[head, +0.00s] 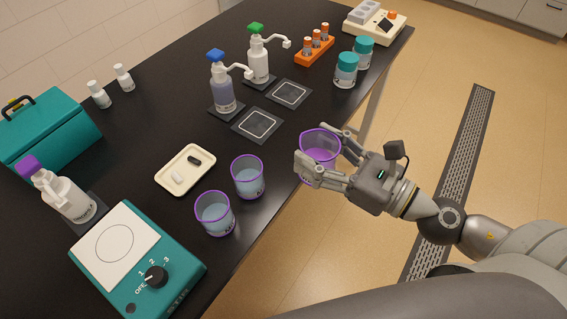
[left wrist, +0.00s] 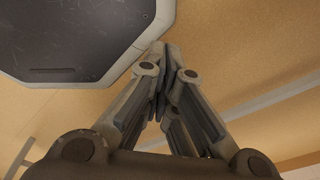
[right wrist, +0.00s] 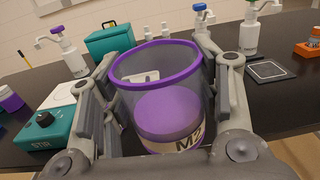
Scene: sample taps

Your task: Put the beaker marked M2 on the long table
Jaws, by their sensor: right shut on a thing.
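The beaker marked M2 (right wrist: 165,105) has a purple rim and holds purple liquid; its label shows in the right wrist view. My right gripper (head: 320,155) is shut on this beaker (head: 319,150), with one finger on each side. It holds the beaker roughly upright by the front edge of the long black table (head: 130,145); I cannot tell its exact height. My left gripper (left wrist: 162,55) shows only in the left wrist view, with its fingers together and nothing between them.
Two purple-rimmed beakers of pale liquid (head: 248,177) (head: 215,213) stand near the front edge. A stirrer (head: 185,265), a cream tray (head: 202,158), pump bottles (head: 222,90), dark square pads (head: 258,125) and teal-lidded jars (head: 346,70) share the table. Bare tabletop lies between beakers and pads.

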